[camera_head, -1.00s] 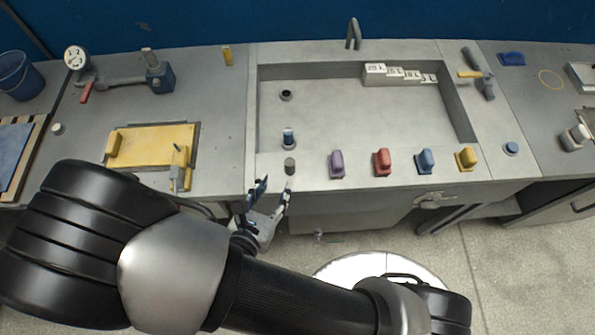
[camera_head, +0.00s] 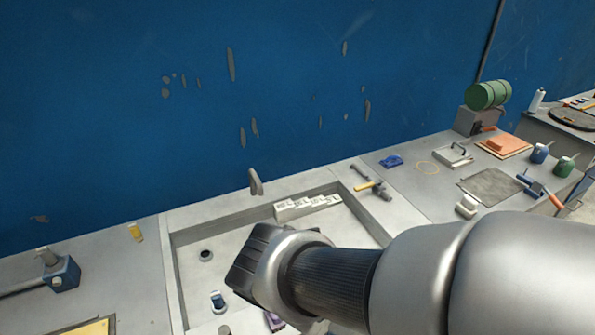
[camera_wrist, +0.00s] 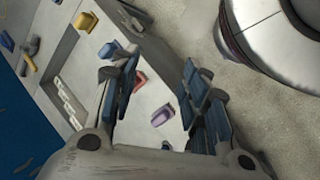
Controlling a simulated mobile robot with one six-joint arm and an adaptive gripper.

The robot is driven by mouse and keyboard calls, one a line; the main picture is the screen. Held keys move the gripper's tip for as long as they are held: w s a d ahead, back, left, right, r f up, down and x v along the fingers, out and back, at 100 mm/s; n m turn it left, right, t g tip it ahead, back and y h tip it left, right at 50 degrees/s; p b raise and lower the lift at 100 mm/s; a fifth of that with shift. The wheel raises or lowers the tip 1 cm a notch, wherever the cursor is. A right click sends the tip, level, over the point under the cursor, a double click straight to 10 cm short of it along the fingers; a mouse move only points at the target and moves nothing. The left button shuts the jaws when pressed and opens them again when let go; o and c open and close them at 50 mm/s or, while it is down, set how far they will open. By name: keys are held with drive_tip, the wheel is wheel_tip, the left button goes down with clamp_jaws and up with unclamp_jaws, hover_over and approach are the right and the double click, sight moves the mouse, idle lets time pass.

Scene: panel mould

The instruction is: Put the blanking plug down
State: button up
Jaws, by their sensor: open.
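A small dark spot (camera_wrist: 167,146) beyond the purple knob in the wrist view may be the same piece. My gripper (camera_wrist: 158,70) is open, with blue-padded fingers spread apart and nothing between the pads. It hangs above the front ledge and floor edge, apart from the pieces.
The tray holds lettered blocks (camera_head: 308,206), a dark ring (camera_head: 206,255) and a blue-topped piece (camera_head: 217,301). A hammer (camera_head: 374,186) lies right. Tray floor is mostly clear.

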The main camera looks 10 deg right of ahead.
wheel_tip(320, 180, up, 8)
drive_tip(key=s+d+m+t+y, duration=0.1)
drive_tip(key=s+m+t+y, duration=0.2)
drive_tip(key=m+y, duration=0.2)
drive_tip(key=m, duration=0.3)
drive_tip(key=shift+m, duration=0.4)
